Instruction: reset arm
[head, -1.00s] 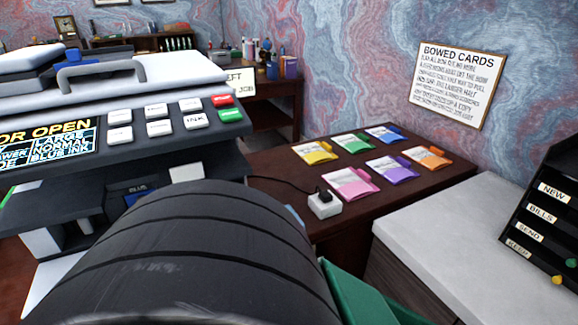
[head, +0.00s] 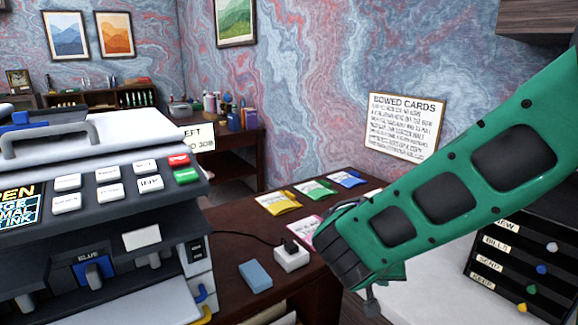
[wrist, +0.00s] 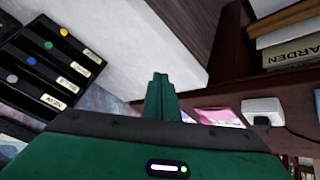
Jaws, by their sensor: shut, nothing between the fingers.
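My gripper (wrist: 161,92) shows in the wrist view as two green fingers pressed together, shut and empty, pointing up the picture from its wide green body. In the head view my green arm runs from the upper right down to a black ribbed joint at centre right. It hides part of the card packets and the white counter. I cannot make out the fingertips clearly in the head view. The fingers appear against the white counter and dark desk in the wrist view, touching nothing that I can see.
A copier (head: 100,190) stands at left. The brown desk (head: 225,222) bears colored card packets (head: 316,190), a white plug box (head: 291,257) and a blue block (head: 255,275). A black labelled rack (head: 520,270) stands at right, also in the wrist view (wrist: 50,70).

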